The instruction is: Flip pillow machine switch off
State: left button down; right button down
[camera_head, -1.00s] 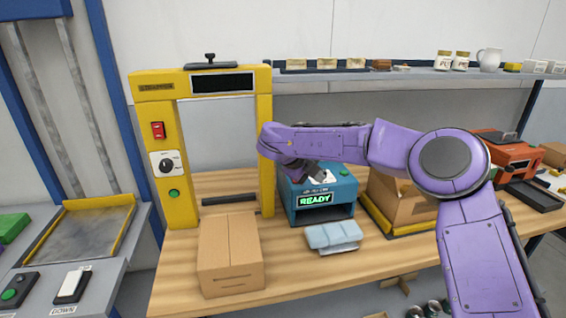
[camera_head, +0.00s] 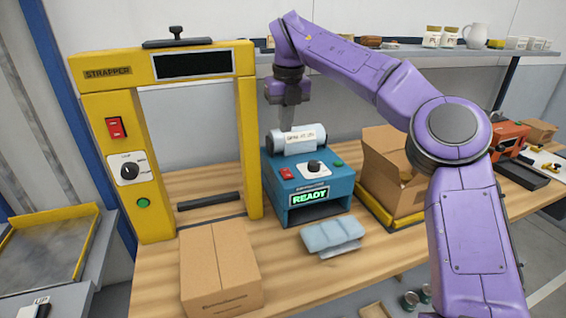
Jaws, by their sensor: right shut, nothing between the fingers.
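The pillow machine (camera_head: 341,183) is a blue box on the wooden table, with a white film roll on top and a green lit display reading READY. On its top panel are a red switch (camera_head: 286,174) at the left and a black dial (camera_head: 314,167) beside it. A pale blue strip of air pillows (camera_head: 332,236) lies in front. My right gripper (camera_head: 287,124) points down just above the left part of the roll, behind the switch. It is shut and empty. Whether it touches the roll I cannot tell. My left gripper is out of view.
A yellow strapper frame (camera_head: 247,150) stands left of the machine, with its own red switch (camera_head: 116,127). A closed cardboard box (camera_head: 220,270) sits in front of it. An open carton (camera_head: 379,165) stands right of the machine. A shelf with jars runs behind.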

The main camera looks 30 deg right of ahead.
aim_at(283, 171)
jog(key=f, duration=0.4)
jog(key=w+f, duration=0.1)
jog(key=f, duration=0.7)
jog(key=shift+w+d+f, duration=0.15)
jog(key=shift+w+d, duration=0.05)
